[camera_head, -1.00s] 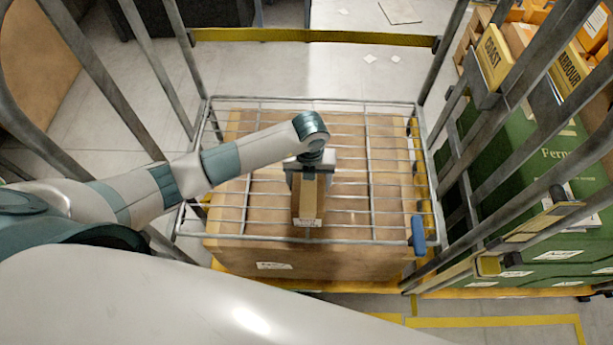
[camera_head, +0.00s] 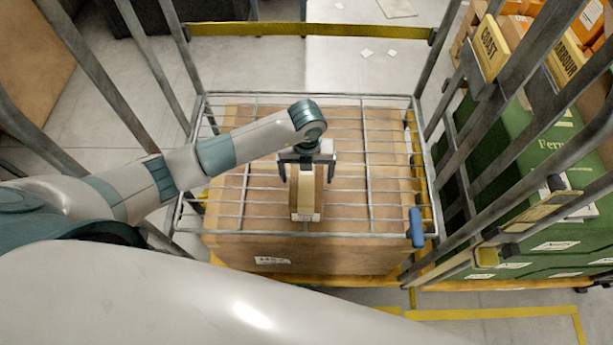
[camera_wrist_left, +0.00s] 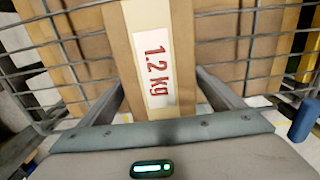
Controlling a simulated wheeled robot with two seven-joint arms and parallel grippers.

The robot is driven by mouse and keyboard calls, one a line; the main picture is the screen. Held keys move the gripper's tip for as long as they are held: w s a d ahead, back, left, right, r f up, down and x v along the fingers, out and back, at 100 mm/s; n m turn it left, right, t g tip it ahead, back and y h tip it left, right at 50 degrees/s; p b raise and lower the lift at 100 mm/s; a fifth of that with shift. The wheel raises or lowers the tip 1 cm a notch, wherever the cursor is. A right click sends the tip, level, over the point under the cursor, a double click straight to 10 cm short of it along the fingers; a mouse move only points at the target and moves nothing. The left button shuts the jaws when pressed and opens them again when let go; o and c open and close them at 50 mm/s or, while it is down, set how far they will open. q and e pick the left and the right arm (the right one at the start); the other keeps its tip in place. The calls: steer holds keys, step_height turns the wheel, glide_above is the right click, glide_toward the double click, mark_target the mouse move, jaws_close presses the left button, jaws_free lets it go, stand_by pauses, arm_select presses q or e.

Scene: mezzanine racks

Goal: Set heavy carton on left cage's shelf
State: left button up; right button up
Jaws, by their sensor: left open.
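The small brown carton (camera_head: 306,196) rests on the wire shelf (camera_head: 250,218) of the cage in front of me, near the shelf's middle. In the left wrist view the carton (camera_wrist_left: 186,85) carries a white label with red "1.2 kg". My left gripper (camera_head: 306,174) is open over the carton's far part, one finger on each side. A gap shows between the carton and the fingers. In the left wrist view the open fingers (camera_wrist_left: 160,92) flank it too. My right gripper is not in view.
A large brown carton (camera_head: 290,258) stands under the wire shelf. Bare shelf surrounds the small carton. Grey cage bars rise left and right, with a yellow strap (camera_head: 310,30) behind. Green cartons (camera_head: 535,170) and a yellow "COAST" sign (camera_head: 491,48) are at right.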

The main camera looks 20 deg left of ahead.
arm_select(q)
step_height(320, 180, up, 9)
steer(key=b, duration=0.3)
steer(key=shift+r, duration=0.8)
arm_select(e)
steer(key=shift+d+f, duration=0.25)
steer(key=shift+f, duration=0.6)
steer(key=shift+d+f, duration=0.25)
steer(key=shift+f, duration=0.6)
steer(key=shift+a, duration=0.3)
arm_select(q)
steer(key=shift+d+f, duration=0.1)
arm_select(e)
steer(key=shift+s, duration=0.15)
